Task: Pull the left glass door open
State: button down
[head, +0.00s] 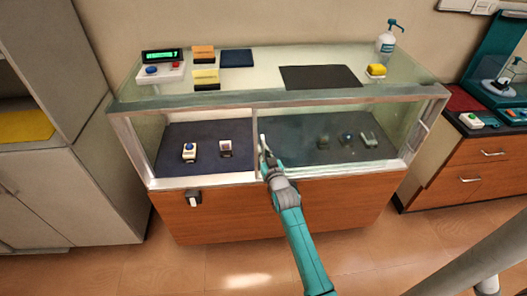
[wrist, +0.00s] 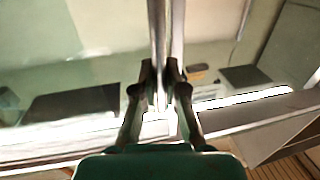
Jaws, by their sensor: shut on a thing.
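The glass display case (head: 280,94) has a wood lower front and two front bays with a vertical metal divider (head: 255,130) near the middle. The left bay looks clear and bright. The right glass pane (head: 300,125) looks darker and greenish. My gripper (head: 264,150) is at the middle of the front, just right of the divider. In the wrist view its fingers (wrist: 161,75) are closed around an upright metal strip (wrist: 160,30), which seems to be the door's edge or handle. I cannot tell exactly where the left door's pane ends.
A pump bottle (head: 386,45) stands on top. Cabinets flank the case; floor in front is free.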

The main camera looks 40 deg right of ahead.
jog(key=c, duration=1.2)
grip_release()
jog(key=shift+s, duration=0.1)
jog(key=v, duration=1.1)
jog(key=shift+s+a, duration=0.15)
jog(key=shift+s, duration=0.25)
